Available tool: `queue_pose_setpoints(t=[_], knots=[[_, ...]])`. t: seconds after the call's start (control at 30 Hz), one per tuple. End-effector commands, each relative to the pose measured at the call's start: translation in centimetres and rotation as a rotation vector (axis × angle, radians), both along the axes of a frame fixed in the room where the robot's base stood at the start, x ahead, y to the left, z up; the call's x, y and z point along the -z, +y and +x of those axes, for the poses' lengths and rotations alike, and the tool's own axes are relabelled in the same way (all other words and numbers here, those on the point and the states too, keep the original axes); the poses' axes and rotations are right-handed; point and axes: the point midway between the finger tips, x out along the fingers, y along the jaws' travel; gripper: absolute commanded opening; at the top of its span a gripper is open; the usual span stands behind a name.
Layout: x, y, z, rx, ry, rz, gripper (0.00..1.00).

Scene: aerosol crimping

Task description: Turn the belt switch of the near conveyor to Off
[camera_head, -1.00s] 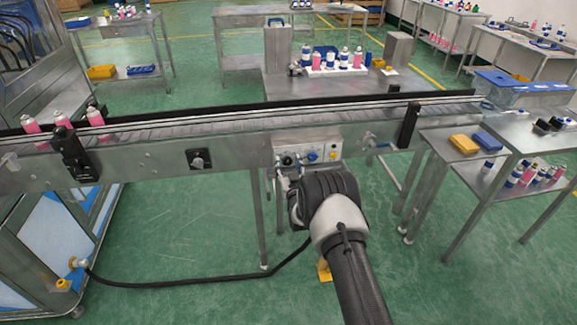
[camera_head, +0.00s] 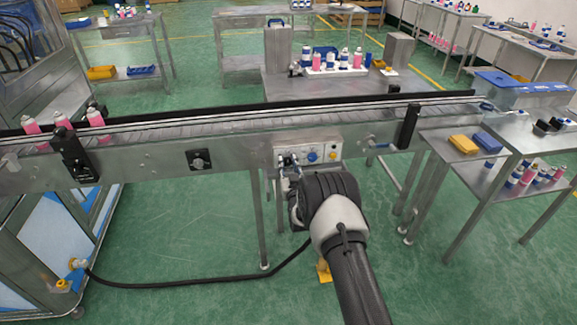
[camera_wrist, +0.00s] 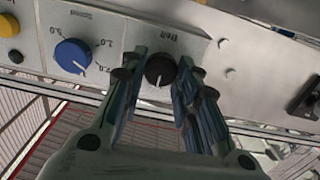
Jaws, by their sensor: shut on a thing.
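The belt switch is a round black knob (camera_wrist: 160,70) on the control panel, under a label reading "Belt" that appears upside down in the wrist view. My gripper (camera_wrist: 158,80) has one finger on each side of the knob and is shut on it. A small pale mark shows near the knob's lower edge; its exact setting is hard to read. In the head view my gripper (camera_head: 289,166) is at the left part of the control panel (camera_head: 325,147) on the near conveyor (camera_head: 230,150). The fingers mostly hide the switch there.
A blue speed dial (camera_wrist: 72,55) sits beside the belt switch, with a yellow button (camera_wrist: 8,25) beyond it. Another black knob (camera_head: 198,159) is on the conveyor's side to the left. Pink bottles (camera_head: 63,121) stand on the belt's left end. A side table (camera_head: 490,150) is at the right.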

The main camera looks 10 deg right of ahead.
Motion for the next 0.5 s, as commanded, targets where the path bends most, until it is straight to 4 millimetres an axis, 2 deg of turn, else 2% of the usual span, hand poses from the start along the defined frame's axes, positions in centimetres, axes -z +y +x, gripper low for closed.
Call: queue_pose_setpoints(t=[0.27,0.5], knots=[[0.02,0.08,0.04,0.000,0.000,-0.161,0.05],[0.04,0.15,0.04,0.000,0.000,-0.377,0.05]])
